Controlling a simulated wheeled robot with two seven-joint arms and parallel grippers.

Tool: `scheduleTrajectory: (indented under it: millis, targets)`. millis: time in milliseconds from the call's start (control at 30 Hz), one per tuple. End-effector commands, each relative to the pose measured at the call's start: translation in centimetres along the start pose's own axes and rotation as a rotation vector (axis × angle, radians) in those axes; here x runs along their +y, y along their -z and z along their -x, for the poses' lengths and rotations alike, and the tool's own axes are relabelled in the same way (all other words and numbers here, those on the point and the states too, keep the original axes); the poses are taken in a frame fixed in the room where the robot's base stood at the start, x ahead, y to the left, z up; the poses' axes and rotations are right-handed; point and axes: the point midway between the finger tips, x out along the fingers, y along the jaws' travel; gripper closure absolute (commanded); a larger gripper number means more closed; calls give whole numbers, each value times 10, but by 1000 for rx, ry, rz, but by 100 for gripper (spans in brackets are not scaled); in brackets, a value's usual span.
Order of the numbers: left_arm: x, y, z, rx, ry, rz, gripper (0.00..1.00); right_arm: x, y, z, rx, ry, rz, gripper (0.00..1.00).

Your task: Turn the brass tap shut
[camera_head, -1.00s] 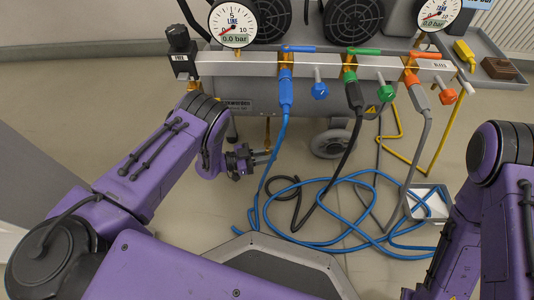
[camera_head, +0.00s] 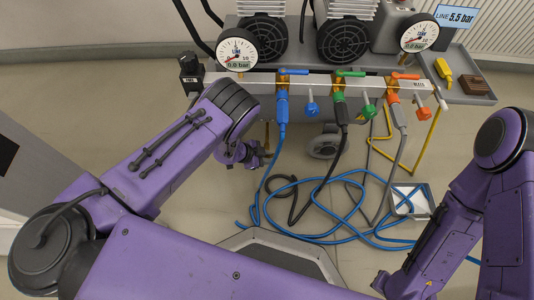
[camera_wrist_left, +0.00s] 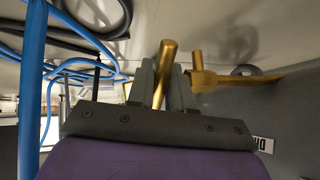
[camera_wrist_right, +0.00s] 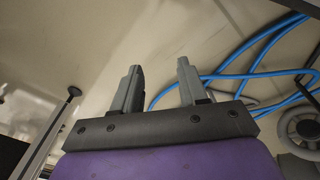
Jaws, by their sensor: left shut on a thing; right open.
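The brass tap shows in the left wrist view as a brass lever (camera_wrist_left: 165,72) and a thicker brass pipe (camera_wrist_left: 230,80) behind it to the right. In the head view only a small brass piece (camera_head: 267,134) of it shows below the grey tank. My left gripper (camera_head: 262,153) is low under the tank, and its fingers (camera_wrist_left: 162,82) are shut on the lever, one on each side. My forearm hides part of this in the head view. My right gripper (camera_wrist_right: 158,72) is open and empty in the right wrist view, above the floor.
A manifold (camera_head: 350,84) with blue, green and orange valves runs across above the tap, with two gauges (camera_head: 237,50) (camera_head: 419,32). A blue hose (camera_head: 330,238) lies looped on the floor near a white tray (camera_head: 412,200). A caster wheel (camera_head: 323,146) stands right of the tap.

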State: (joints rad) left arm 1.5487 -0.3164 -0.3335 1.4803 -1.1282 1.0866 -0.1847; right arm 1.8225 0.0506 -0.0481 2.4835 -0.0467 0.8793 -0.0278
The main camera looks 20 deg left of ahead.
Motion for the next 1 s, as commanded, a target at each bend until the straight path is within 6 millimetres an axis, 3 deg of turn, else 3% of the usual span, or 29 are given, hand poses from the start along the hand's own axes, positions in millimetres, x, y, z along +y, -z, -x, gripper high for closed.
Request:
scheduleTrajectory:
  millis: [500, 1000]
  targets:
    - [-1, 2, 0, -418, 3, -111, 100, -2, 25, 22, 202, -8, -183, 57]
    - [0, 0, -2, -583, 1, -157, 100, -1, 28, 24, 225, -9, -203, 57]
